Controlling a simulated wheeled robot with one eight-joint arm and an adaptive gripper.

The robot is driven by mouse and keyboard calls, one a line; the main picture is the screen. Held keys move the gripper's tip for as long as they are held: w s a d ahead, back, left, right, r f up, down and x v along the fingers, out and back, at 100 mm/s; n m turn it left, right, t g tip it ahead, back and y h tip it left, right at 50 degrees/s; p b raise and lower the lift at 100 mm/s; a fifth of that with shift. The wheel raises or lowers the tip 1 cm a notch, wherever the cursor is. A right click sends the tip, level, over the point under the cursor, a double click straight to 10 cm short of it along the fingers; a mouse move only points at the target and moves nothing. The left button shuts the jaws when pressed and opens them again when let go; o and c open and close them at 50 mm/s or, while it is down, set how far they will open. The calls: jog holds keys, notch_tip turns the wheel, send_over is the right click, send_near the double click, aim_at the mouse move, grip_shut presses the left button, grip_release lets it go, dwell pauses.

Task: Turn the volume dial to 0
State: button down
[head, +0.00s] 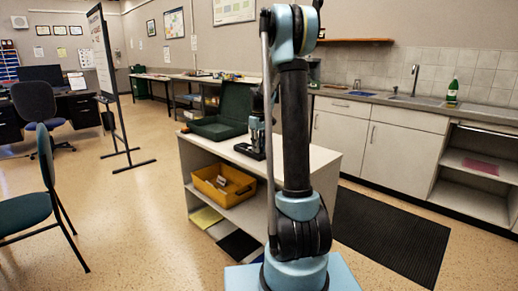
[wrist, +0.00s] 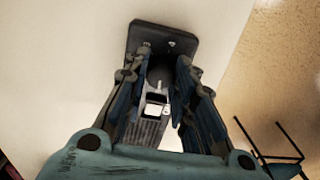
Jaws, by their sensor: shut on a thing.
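In the wrist view a dark device with a black base plate (wrist: 150,35) stands on the white top. A dark round part, seemingly the volume dial (wrist: 160,73), sits between the fingers of my gripper (wrist: 165,65). The fingers are closed in on it from both sides; the exact contact is in shadow. A small light pointer shows near the dial, but I cannot read any number. In the head view the device's black base (head: 248,152) is on the low shelf unit, and my arm partly hides this spot.
The white shelf unit (head: 290,156) also carries an open dark green case (head: 222,112) left of the device. A yellow bin (head: 224,184) sits on the shelf below. A black mat (head: 392,232) lies on the floor to the right. A chair (head: 30,212) stands at the left.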

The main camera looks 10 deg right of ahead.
jog(key=c, duration=1.6)
grip_release()
notch_tip(320, 180, up, 12)
jog(key=shift+w+f, duration=0.1)
